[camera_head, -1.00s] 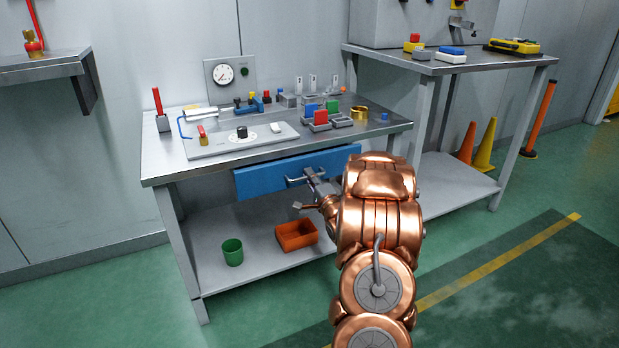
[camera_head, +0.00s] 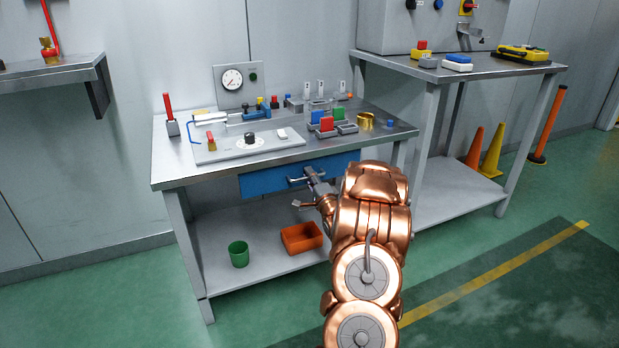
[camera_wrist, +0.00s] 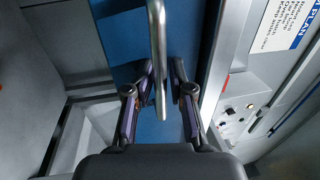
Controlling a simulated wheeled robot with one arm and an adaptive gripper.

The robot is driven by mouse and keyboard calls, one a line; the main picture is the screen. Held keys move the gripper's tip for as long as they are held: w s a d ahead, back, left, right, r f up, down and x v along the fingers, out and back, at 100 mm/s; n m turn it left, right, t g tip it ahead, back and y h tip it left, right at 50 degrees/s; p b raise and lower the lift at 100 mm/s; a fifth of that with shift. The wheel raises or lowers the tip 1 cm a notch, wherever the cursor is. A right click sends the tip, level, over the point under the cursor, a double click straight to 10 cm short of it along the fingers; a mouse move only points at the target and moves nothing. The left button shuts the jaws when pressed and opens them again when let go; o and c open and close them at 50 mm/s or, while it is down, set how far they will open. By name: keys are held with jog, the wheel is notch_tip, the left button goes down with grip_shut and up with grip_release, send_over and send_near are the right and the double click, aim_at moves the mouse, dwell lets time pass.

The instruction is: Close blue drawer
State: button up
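The blue drawer (camera_head: 270,181) sits under the workbench top, its front close beneath the bench edge. In the head view its metal handle (camera_head: 299,181) shows on the front. My gripper (camera_head: 313,175) is at the right part of that handle, partly hidden by my arm. In the wrist view the blue drawer front (camera_wrist: 122,40) runs up the picture, and the handle bar (camera_wrist: 158,40) comes down between the fingers. My gripper (camera_wrist: 163,85) is drawn in on the bar, with the fingertips close on both sides of it.
The workbench (camera_head: 172,173) carries a gauge, a panel and small coloured parts. A green cup (camera_head: 238,254) and an orange bin (camera_head: 301,238) stand on its lower shelf. A second table (camera_head: 395,65) stands to the right. Floor in front is clear.

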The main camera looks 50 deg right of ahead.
jog(key=v, duration=1.2)
jog(key=shift+w, duration=0.1)
dwell(0.6)
jog(key=w+a+r+n+g+y+p, duration=0.3)
jog(key=w+a+r+n+g+p, duration=0.1)
jog(key=w+a+r+n+p, duration=0.3)
jog(key=s+a+r+n+g+y+p, duration=0.1)
jog(key=s+a+r+n+g+p, duration=0.25)
jog(key=a+r+g+p, duration=0.45)
jog(key=s+a+r+n+g+y+p, duration=0.2)
jog(key=s+a+r+n+g+p, duration=0.2)
jog(key=s+a+r, duration=0.7)
jog(key=s+a+r+n+g+y+p, duration=0.2)
jog(key=s+a+r+n+p, duration=0.6)
jog(key=s+a, duration=1.2)
notch_tip(320, 180, up, 4)
jog(key=g+p, duration=0.2)
jog(key=p, duration=0.3)
jog(key=shift+s, duration=0.3)
jog(key=shift+r, duration=0.1)
